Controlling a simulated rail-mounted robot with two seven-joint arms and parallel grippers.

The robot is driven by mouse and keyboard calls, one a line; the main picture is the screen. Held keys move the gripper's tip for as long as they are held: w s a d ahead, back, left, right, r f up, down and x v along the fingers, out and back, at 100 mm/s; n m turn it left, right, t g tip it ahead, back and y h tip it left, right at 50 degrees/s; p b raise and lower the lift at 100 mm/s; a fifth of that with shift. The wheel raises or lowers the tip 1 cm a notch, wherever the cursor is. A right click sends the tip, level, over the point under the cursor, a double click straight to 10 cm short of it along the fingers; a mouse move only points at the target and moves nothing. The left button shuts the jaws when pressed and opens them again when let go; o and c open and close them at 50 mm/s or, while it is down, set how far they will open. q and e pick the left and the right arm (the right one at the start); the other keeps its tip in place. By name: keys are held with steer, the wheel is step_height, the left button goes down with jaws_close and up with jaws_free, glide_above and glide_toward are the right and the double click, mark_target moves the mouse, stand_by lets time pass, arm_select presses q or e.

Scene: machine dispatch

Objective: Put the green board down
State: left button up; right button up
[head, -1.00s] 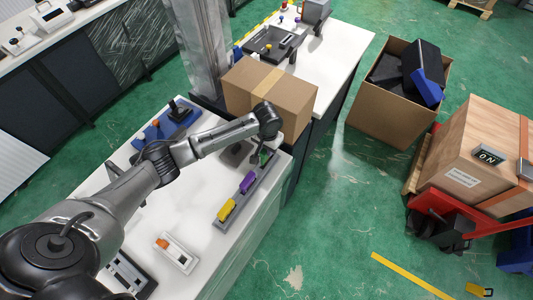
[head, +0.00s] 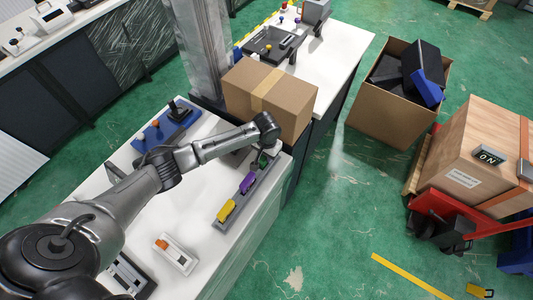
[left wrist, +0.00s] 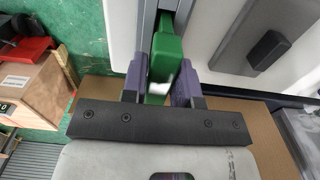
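The green board (head: 264,159) is at the far end of the grey rack (head: 236,203) on the white table, mostly hidden by my left arm. In the left wrist view the green board (left wrist: 165,52) lies between the two purple fingers of my left gripper (left wrist: 158,84). Both fingers appear to press on its sides. Its far end meets the grey rack (left wrist: 146,28). I cannot tell how fully it is seated there. The right gripper is not in view.
A purple board (head: 247,183) and a yellow board (head: 227,210) stand in the same rack. A cardboard box (head: 270,97) is close beyond my left gripper. A blue tray (head: 165,128) and a white device (head: 176,253) are also on the table (head: 222,272).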

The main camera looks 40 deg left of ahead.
arm_select(q)
steer(key=o, duration=0.4)
steer(key=shift+c, duration=0.2)
step_height(320, 180, up, 12)
steer(key=p, duration=0.1)
steer(key=s+d+f+m+t+h, duration=0.1)
steer(key=s+d+f+m, duration=0.1)
steer(key=s+d+f, duration=0.5)
steer(key=s+d+f+m+t+h, duration=0.1)
steer(key=s+d+f+m, duration=0.1)
steer(key=s+d, duration=0.55)
steer(key=s+a+r+y, duration=0.1)
steer(key=s, duration=0.7)
steer(key=s+a+r+t, duration=0.1)
steer(key=s+a, duration=0.1)
steer(key=s, duration=0.6)
steer(key=shift+s+a+r+t+y, duration=0.2)
steer(key=shift+s+r+t+y, duration=0.1)
steer(key=shift+y, duration=0.1)
